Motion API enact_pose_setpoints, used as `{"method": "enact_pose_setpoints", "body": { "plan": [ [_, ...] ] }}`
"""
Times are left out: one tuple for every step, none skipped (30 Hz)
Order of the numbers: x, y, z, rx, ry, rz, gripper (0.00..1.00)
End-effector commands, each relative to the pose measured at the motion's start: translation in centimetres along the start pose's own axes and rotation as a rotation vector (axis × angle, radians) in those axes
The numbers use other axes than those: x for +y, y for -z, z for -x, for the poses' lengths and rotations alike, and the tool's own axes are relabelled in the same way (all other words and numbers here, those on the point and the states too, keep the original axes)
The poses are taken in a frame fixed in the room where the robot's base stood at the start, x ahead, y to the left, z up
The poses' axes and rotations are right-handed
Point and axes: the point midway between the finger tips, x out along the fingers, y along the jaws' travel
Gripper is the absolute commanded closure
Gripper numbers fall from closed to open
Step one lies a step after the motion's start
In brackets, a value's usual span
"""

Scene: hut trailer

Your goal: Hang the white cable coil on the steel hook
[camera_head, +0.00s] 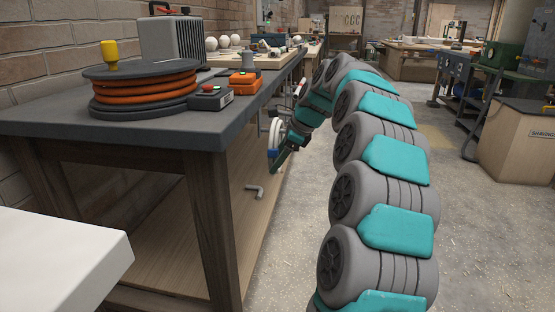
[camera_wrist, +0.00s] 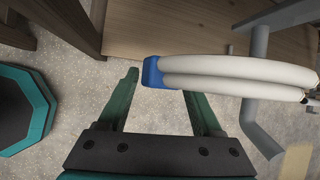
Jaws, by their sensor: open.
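The white cable coil (camera_head: 276,133) is beside the bench's side panel, partly hidden by my arm. In the wrist view the coil (camera_wrist: 240,77) is seen edge-on, with a blue band (camera_wrist: 152,72) at its near end. My gripper (camera_wrist: 162,84) is open; its green fingers point at the banded end, and the coil overlaps the right fingertip. It also shows in the head view (camera_head: 282,154). A grey steel hook (camera_wrist: 251,118) passes behind the coil; whether it bears the coil is unclear. A bent grey hook (camera_head: 254,190) on the side panel looks empty.
The dark workbench top (camera_head: 160,133) carries an orange cable reel (camera_head: 145,90), an orange tool (camera_head: 244,82) and a grey box with buttons (camera_head: 212,97). A white surface (camera_head: 60,255) is at lower left. A carton (camera_head: 515,145) stands right.

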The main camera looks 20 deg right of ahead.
Motion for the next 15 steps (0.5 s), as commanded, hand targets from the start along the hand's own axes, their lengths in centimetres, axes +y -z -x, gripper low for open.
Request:
{"method": "enact_pose_setpoints", "body": {
  "plan": [
    [0.0, 0.0, 0.1, 0.0, 0.001, 0.0, 0.33],
    [0.0, 0.0, 0.2, 0.0, 0.001, 0.0, 0.33],
    [-0.1, 0.0, 0.4, 0.0, 0.002, 0.0, 0.33],
    [-0.1, 0.0, 0.6, 0.0, 0.002, 0.0, 0.33],
    [-0.1, 0.0, 0.8, -0.001, 0.003, 0.0, 0.33],
    [-0.1, 0.0, 1.2, -0.001, 0.003, 0.0, 0.33],
    [-0.1, 0.0, 1.6, -0.001, 0.003, 0.0, 0.33],
    [-0.1, 0.0, 2.0, -0.001, 0.002, 0.0, 0.33],
    [-0.1, 0.0, 2.6, -0.001, 0.003, 0.0, 0.33],
    [-0.1, 0.0, 3.1, -0.001, 0.004, 0.0, 0.33],
    [-0.2, -0.1, 3.6, -0.001, 0.006, 0.001, 0.33],
    [-0.2, -0.1, 4.2, -0.001, 0.007, 0.001, 0.33],
    [-0.2, -0.1, 4.7, -0.001, 0.005, 0.001, 0.33],
    [-0.1, 0.0, 5.2, -0.001, 0.003, 0.001, 0.33],
    [-0.1, 0.0, 5.8, 0.0, 0.001, 0.001, 0.33]
  ]
}}
